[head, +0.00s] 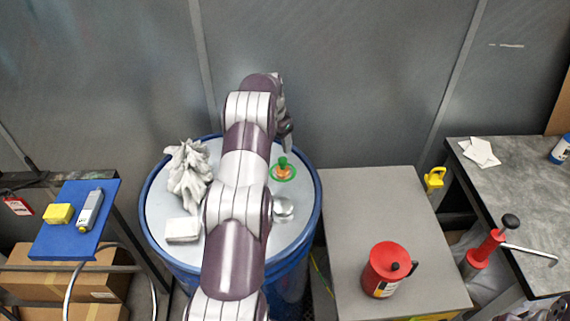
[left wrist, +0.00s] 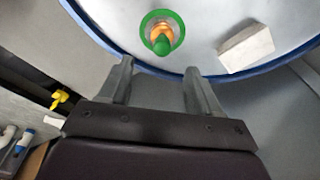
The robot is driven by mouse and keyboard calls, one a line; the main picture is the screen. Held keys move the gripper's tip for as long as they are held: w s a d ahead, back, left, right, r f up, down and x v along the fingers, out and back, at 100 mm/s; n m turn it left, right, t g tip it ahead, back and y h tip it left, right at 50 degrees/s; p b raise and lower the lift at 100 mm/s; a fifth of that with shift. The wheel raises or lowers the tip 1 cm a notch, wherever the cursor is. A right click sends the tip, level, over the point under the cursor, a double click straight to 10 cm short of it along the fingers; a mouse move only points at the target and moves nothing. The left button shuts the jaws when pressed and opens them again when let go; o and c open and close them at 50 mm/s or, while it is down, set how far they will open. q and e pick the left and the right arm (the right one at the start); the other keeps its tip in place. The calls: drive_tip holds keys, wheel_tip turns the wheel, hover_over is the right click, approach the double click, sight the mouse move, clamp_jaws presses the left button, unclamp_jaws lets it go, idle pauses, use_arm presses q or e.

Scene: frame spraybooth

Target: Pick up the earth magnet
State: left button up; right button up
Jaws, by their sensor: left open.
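The earth magnet appears to be the small piece with a green ring, an orange middle and a green knob (head: 283,169) on the pale lid of a blue drum (head: 160,225). It stands near the lid's back right part. The left wrist view shows it too (left wrist: 161,32), ahead of the fingers and roughly between their lines. My left gripper (head: 287,132) is over the drum's far edge, partly hidden by my arm. In the left wrist view its two fingers (left wrist: 158,73) are spread, with nothing between them. My right gripper does not show.
A crumpled white rag (head: 188,175), a white block (head: 183,230) and a shiny round piece (head: 283,208) share the lid. A pale block (left wrist: 246,47) lies near the rim. A grey-topped stand (head: 350,210) with a red can (head: 386,270) is right. The wall is close behind.

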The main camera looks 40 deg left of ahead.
sight(282, 158)
use_arm(q)
drive_tip(key=f+b, duration=0.1)
drive_tip(key=f, duration=0.1)
drive_tip(key=w+f+b, duration=0.1)
drive_tip(key=f, duration=0.2)
drive_tip(key=f+b, duration=0.1)
drive_tip(key=f, duration=0.1)
drive_tip(key=shift+w+a+f, duration=0.25)
drive_tip(key=shift+w+a, duration=0.1)
drive_tip(key=shift+a, duration=0.05)
drive_tip(key=shift+w+f, duration=0.45)
drive_tip(key=shift+f, duration=0.3)
drive_tip(key=shift+d+f+p, duration=0.25)
drive_tip(key=shift+f+p, duration=0.65)
drive_tip(key=shift+p, duration=0.3)
drive_tip(key=shift+s+d+f, duration=0.1)
drive_tip(key=shift+s+f, duration=0.05)
drive_tip(key=shift+f, duration=0.35)
drive_tip(key=c, duration=0.3)
drive_tip(key=shift+w, duration=0.25)
drive_tip(key=c, duration=0.5)
drive_tip(key=shift+s, duration=0.1)
clamp_jaws()
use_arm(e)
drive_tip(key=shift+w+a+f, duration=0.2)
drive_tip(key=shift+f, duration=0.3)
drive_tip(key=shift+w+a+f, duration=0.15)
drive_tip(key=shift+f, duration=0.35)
